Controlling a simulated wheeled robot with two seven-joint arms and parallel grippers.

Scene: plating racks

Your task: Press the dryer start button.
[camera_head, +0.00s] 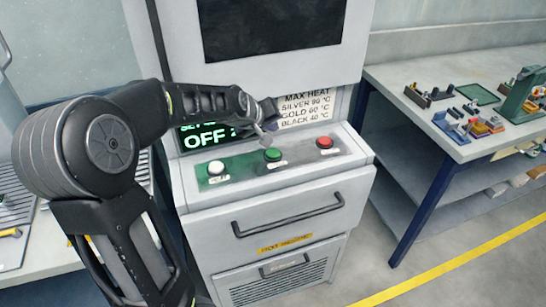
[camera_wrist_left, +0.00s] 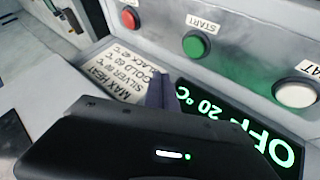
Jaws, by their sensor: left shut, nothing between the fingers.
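The dryer (camera_head: 190,190) is a grey cabinet with a sloped button panel. The green start button (camera_head: 272,155) sits in the middle of the panel, between a white button (camera_head: 216,168) and a red button (camera_head: 324,142). In the left wrist view the green button (camera_wrist_left: 196,44) has a START label above it. The display (camera_wrist_left: 250,130) reads OFF and 20 °C; my arm partly covers it in the head view. My left gripper (camera_head: 268,128) is shut and empty, above and behind the green button, apart from it as far as I can tell. My right gripper is not in view.
A heat-limit label (camera_head: 306,108) is behind the gripper. A drawer handle (camera_head: 288,217) juts out below the panel. A bench (camera_head: 420,80) with small parts and a green press stands to the right. Yellow-striped floor (camera_head: 440,270) lies in front.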

